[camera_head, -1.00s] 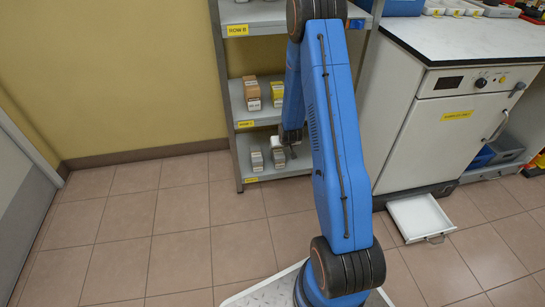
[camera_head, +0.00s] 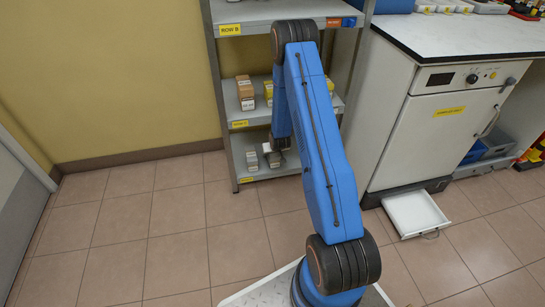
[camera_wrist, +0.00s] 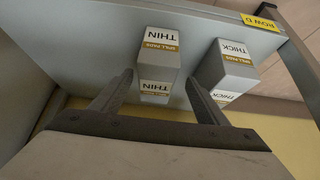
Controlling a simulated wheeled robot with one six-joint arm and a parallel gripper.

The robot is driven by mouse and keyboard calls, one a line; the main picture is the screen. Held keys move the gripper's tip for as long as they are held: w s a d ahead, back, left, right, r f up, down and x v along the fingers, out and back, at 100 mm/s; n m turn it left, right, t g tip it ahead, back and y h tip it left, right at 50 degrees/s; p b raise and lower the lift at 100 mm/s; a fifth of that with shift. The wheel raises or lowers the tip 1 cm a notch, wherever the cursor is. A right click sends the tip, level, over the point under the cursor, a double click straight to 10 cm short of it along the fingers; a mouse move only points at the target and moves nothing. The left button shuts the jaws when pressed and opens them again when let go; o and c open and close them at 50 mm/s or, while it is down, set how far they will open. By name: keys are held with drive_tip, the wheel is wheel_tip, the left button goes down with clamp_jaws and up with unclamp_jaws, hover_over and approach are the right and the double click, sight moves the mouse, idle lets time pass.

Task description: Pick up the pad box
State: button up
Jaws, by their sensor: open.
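Two pale grey pad boxes stand on the bottom shelf.
The shelf above holds a brown box (camera_head: 245,93) and a yellow one (camera_head: 268,92). A shelf post (camera_wrist: 300,75) stands beyond the THICK box. A white cabinet (camera_head: 437,128) is right of the rack, with an open low drawer (camera_head: 415,214). The floor left of the rack is clear.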

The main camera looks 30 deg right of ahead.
drive_tip(key=shift+d+x, duration=0.15)
drive_tip(key=shift+x, duration=1.35)
drive_tip(key=shift+d+x, duration=0.1)
drive_tip(key=shift+x, duration=1.4)
drive_tip(key=shift+s, duration=0.1)
drive_tip(key=c, duration=1.3)
